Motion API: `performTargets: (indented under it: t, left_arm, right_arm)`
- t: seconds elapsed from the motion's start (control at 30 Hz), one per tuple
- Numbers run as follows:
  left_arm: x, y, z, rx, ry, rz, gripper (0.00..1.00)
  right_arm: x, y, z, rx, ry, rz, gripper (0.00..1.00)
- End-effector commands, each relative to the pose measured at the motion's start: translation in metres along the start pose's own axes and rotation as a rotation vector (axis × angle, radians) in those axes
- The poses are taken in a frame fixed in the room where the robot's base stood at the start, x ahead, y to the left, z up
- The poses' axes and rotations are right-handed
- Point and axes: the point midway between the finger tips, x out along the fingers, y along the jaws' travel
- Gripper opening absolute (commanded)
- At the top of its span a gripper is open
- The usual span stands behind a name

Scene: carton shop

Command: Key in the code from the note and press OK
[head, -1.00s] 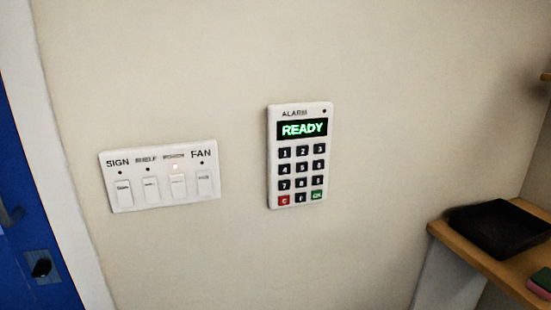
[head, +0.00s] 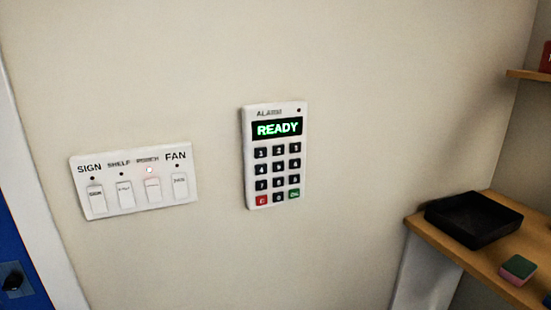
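The white alarm keypad (head: 275,155) is mounted on the wall near the middle of the head view. Its display (head: 277,129) reads READY in green. Below it are rows of black number keys, a red C key (head: 262,200) at the lower left and a green OK key (head: 294,194) at the lower right. No note with a code is visible. Neither of my grippers is in view.
A white switch panel (head: 134,208) labelled SIGN, SHELF, a blurred third word and FAN is left of the keypad; its third light is lit. A wooden shelf (head: 450,243) at right holds a black tray (head: 472,238) and a green-and-pink sponge-like block (head: 518,269). A blue door (head: 22,250) is at far left.

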Motion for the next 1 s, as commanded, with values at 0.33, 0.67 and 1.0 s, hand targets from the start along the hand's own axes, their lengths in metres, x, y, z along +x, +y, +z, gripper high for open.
performTargets:
  t: [0.33,0.67,1.0]
  left_arm:
    - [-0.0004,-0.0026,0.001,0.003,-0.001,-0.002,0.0]
    - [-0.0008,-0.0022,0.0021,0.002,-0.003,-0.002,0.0]
    - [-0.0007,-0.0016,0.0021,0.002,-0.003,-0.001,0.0]
  right_arm:
    - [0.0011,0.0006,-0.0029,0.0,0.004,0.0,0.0]
    - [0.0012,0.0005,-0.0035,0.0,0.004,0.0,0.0]
    - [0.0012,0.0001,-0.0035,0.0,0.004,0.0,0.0]
